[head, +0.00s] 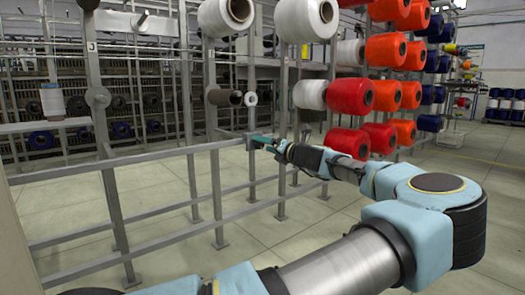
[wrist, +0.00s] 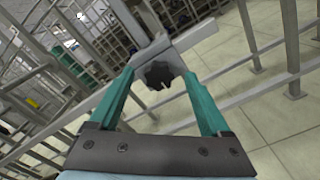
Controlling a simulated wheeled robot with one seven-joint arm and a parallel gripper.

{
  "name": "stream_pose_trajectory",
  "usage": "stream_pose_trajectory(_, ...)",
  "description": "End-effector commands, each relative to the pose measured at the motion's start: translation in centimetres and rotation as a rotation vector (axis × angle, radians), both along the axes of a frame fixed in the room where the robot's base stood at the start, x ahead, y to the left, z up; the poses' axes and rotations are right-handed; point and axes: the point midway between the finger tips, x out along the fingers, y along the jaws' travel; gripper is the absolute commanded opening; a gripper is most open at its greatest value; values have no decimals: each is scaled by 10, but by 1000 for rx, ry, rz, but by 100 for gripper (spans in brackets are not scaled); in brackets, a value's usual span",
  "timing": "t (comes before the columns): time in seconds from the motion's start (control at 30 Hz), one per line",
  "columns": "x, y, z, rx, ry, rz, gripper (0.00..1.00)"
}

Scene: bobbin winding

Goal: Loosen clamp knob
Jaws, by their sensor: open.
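The black clamp knob (wrist: 159,74) has a lobed rim and sits on a grey clamp block (wrist: 172,48) on the metal frame. My gripper (wrist: 158,80) has two teal fingers spread apart, one on each side of the knob in the wrist view. Gaps show between the fingers and the knob, and I cannot tell how far the tips reach along it. In the head view my gripper (head: 262,142) is at the grey clamp block (head: 249,139) at the end of a horizontal rail. The knob cannot be made out there.
Grey rails (head: 150,153) and posts run left of my gripper. Red and orange bobbins (head: 349,96) hang on a rack behind and right of my arm. White bobbins (head: 306,18) hang above. The tiled floor (head: 330,212) around the frame is clear.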

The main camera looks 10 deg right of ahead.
Motion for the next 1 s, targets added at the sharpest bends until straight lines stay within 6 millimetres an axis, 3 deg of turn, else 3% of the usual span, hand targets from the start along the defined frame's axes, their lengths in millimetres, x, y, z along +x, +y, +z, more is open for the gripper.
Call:
stream_pose_trajectory(0.2, 14, 7, 0, 0, 1, -1, 81)
stream_pose_trajectory(0.47, 15, 7, 0, 0, 1, -1, 81)
stream_pose_trajectory(1.0, 15, 7, 0, 0, 1, -1, 22)
